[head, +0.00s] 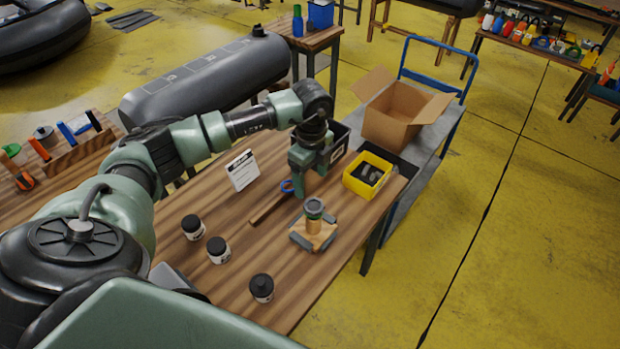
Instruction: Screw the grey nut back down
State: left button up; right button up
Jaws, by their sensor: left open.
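The grey nut (314,207) sits on top of a small fixture with a light wooden block (314,233) and a grey base, near the right part of the wooden workbench (185,265). My left gripper (301,183) reaches in from the left and points down, above the bench and a little behind the nut in the picture. It is open, appears empty and is apart from the nut. The threads under the nut are too small to make out. My right gripper is not in view.
Several black-lidded jars (261,288) stand at the bench's front and left. A yellow bin (368,174) is right of my gripper; a dark bin (334,143) is behind it. A white label card (241,170) stands left. A wooden strip (268,206) and blue ring (287,186) lie nearby.

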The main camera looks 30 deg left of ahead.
aim_at(314, 206)
pick_arm(q)
jog(key=f, duration=0.1)
jog(key=f+b, duration=0.1)
jog(key=w+d+f+b, duration=0.1)
jog(key=shift+f, duration=0.2)
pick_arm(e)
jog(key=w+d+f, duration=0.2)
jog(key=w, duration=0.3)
pick_arm(q)
notch_tip(314, 206, down, 6)
jog(key=b, duration=0.4)
jog(key=shift+s+a, duration=0.15)
jog(key=shift+f+b, duration=0.25)
jog(key=shift+b, duration=0.15)
jog(key=shift+f, duration=0.2)
jog(key=c, duration=1.4)
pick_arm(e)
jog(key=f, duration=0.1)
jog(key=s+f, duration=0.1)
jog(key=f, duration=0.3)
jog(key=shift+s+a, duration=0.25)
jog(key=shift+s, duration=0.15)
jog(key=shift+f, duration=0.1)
